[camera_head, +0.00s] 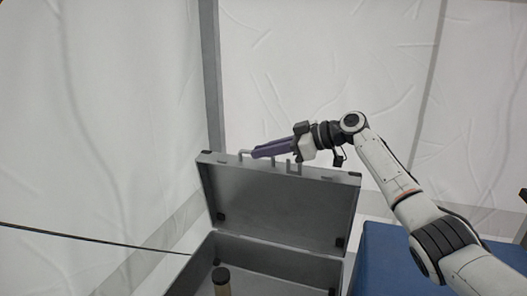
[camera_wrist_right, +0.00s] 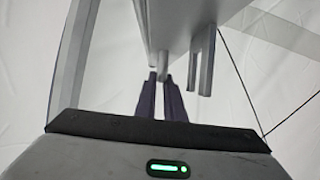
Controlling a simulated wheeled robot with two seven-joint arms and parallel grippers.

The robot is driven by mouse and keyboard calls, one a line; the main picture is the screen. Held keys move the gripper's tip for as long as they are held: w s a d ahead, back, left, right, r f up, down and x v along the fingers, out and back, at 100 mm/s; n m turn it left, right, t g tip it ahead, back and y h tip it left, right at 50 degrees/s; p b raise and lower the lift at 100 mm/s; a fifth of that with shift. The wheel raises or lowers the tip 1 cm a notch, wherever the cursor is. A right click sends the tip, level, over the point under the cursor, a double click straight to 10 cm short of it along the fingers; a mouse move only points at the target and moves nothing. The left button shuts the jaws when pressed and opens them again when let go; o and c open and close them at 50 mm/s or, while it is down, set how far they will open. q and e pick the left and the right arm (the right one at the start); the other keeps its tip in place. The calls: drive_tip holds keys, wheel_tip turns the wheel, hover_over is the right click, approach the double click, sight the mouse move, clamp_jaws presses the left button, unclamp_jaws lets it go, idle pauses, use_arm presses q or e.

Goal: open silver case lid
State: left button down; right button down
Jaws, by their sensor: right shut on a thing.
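The silver case stands open in the head view, its grey lid (camera_head: 280,203) raised upright or nearly so above the case's lower part (camera_head: 270,252). The lid's handle (camera_head: 272,157) is on its top edge. My right gripper (camera_head: 256,153) is at that edge, its purple fingers shut on the handle. In the right wrist view the two fingers (camera_wrist_right: 161,100) close around a grey bar of the handle (camera_wrist_right: 163,62), and the lid (camera_wrist_right: 200,22) shows beyond. My left gripper is not in view.
A brown cylinder with a dark top (camera_head: 221,280) stands inside the case. A blue surface (camera_head: 385,262) lies right of the case, under my right arm. White tent walls (camera_head: 110,100) and a grey pole (camera_head: 211,80) are behind. A dark cord (camera_head: 95,238) runs at left.

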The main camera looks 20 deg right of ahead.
drive_tip(key=c, duration=1.8)
unclamp_jaws()
drive_tip(key=shift+f, duration=0.15)
drive_tip(key=shift+c, duration=0.2)
drive_tip(key=v, duration=1)
drive_tip(key=shift+s+d+b, duration=0.1)
drive_tip(key=shift+b, duration=0.2)
drive_tip(key=shift+c, duration=0.4)
